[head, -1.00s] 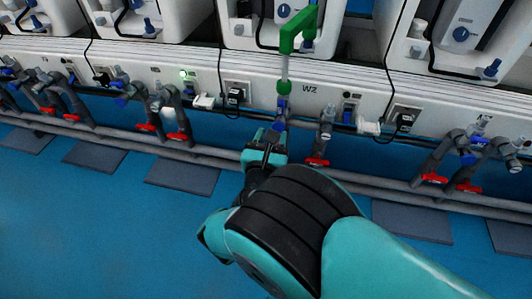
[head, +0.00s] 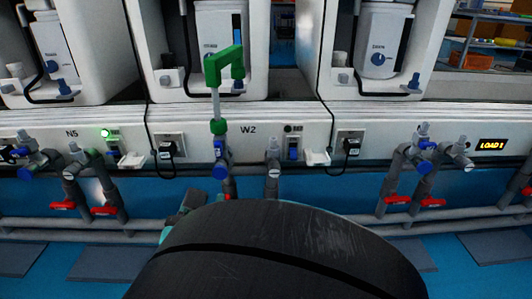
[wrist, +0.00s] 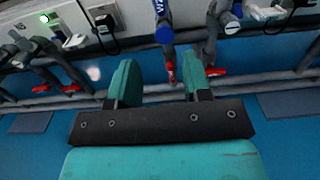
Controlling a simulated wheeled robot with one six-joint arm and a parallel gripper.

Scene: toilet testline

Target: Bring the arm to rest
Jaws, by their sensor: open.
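My gripper (wrist: 160,85) shows in the wrist view with its two teal fingers apart and nothing between them. It points toward the pipes below the white test bench and is apart from them. In the head view my own dark arm link fills the bottom middle and hides most of the gripper. A green handle-shaped fitting (head: 223,66) stands upright on a clear tube above a blue-capped valve (head: 220,171), near the W2 label.
The white bench (head: 250,119) carries several toilet test units, with sockets and plugs (head: 167,150) along its front. Pipes with red-handled valves (head: 396,198) run below it. A LOAD display (head: 493,145) glows at the right. Blue floor (wrist: 25,155) lies open in front.

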